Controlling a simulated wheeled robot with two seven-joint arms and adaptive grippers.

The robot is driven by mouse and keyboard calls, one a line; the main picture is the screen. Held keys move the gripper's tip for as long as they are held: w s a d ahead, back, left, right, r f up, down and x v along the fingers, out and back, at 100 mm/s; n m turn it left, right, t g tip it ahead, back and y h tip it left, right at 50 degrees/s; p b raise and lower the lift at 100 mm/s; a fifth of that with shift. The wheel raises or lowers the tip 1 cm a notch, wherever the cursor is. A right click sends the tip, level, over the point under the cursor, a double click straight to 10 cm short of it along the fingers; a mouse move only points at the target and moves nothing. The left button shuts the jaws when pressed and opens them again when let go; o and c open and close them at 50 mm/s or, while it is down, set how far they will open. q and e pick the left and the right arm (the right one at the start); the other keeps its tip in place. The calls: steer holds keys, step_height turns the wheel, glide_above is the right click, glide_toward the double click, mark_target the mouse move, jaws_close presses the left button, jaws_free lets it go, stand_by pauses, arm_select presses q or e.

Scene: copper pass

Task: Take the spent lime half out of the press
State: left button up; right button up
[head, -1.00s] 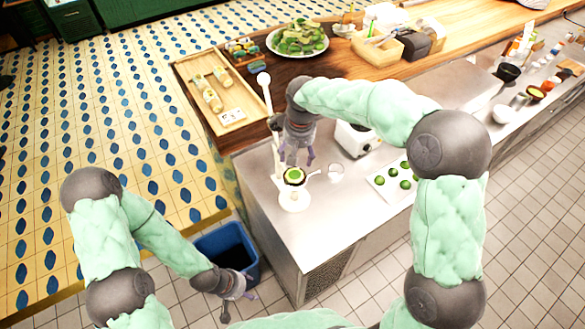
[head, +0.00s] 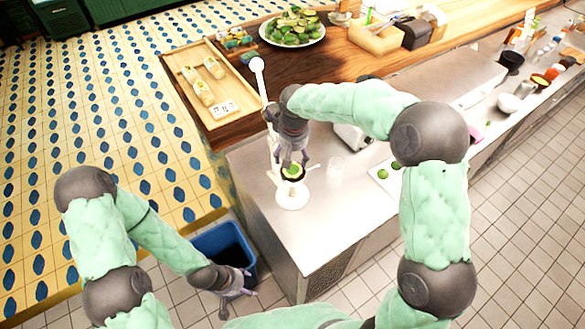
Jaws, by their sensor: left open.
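The white lime press (head: 292,196) stands near the left end of the steel counter, its long lever raised to a white knob (head: 257,65). A green lime half (head: 293,171) sits in its dark-rimmed cup. My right gripper (head: 293,161) points down right at the cup, fingertips close over the lime half. Its fingers partly hide the cup, and I cannot tell whether they touch or grip the lime. My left gripper (head: 247,284) is open and empty, low beside the blue bin.
The blue bin (head: 253,262) stands on the floor by the counter's end. A clear glass (head: 335,170) stands right of the press. A white board with limes (head: 384,181) is partly hidden by my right arm. The front steel counter (head: 318,232) is clear.

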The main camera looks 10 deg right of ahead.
mark_target(293, 166)
steer(key=shift+w+d+f, duration=0.1)
steer(key=shift+f, duration=1.4)
steer(key=shift+w+d+f, duration=0.1)
steer(key=shift+f, duration=1.35)
steer(key=shift+s, duration=0.1)
steer(key=shift+c, duration=0.2)
steer(key=c, duration=0.7)
